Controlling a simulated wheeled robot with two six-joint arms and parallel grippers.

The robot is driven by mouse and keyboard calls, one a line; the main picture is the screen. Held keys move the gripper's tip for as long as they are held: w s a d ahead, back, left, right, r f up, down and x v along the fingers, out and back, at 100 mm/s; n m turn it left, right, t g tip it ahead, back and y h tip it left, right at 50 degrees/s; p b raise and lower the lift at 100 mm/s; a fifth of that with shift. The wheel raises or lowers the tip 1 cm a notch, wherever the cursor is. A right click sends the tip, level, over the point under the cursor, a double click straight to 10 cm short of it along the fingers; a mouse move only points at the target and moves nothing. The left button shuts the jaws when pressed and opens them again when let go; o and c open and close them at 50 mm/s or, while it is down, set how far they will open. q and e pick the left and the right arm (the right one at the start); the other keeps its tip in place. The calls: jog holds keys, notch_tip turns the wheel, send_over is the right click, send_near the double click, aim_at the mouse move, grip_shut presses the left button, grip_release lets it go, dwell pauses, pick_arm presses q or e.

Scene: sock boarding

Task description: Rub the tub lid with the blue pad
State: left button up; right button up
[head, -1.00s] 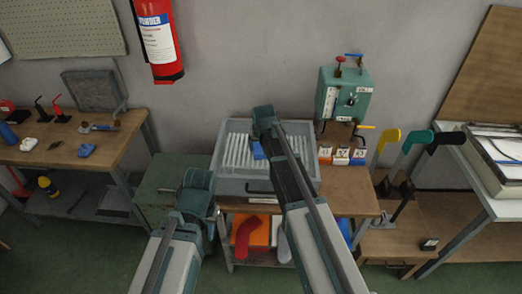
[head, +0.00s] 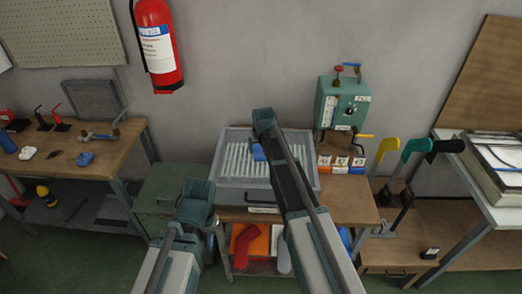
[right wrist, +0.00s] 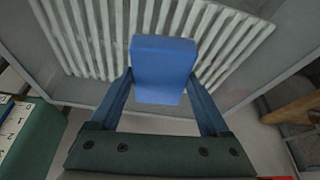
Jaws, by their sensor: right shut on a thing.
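The blue pad (head: 258,153) is clamped between the fingertips of my right gripper (right wrist: 163,85). In the head view it is over the middle of the tub's pale ribbed top, the tub lid (head: 237,150). The ribs of the lid also show behind the pad in the right wrist view (right wrist: 88,35). I cannot tell whether the pad touches the ribs. The grey tub (head: 235,190) stands on the wooden bench. My left gripper (head: 195,205) is low, left of the tub's front corner, apart from it; its fingers are not clear.
Small orange, red and blue boxes (head: 341,164) stand just right of the tub, with a green machine (head: 342,103) on the wall above. A green cabinet (head: 165,195) is to the left. Levers with yellow, green and black handles (head: 414,150) stand further right.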

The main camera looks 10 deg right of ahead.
jog(key=shift+w+d+f, duration=0.1)
jog(key=shift+w+d, duration=0.1)
jog(key=shift+w, duration=0.55)
jog(key=shift+w+d, duration=0.2)
jog(key=shift+w, duration=0.55)
jog(key=shift+w, duration=0.1)
jog(key=shift+w+d, duration=0.3)
jog(key=shift+w, duration=0.5)
jog(key=shift+w+d, duration=0.25)
jog(key=shift+w, duration=0.55)
notch_tip(320, 180, up, 6)
jog(key=p, duration=0.6)
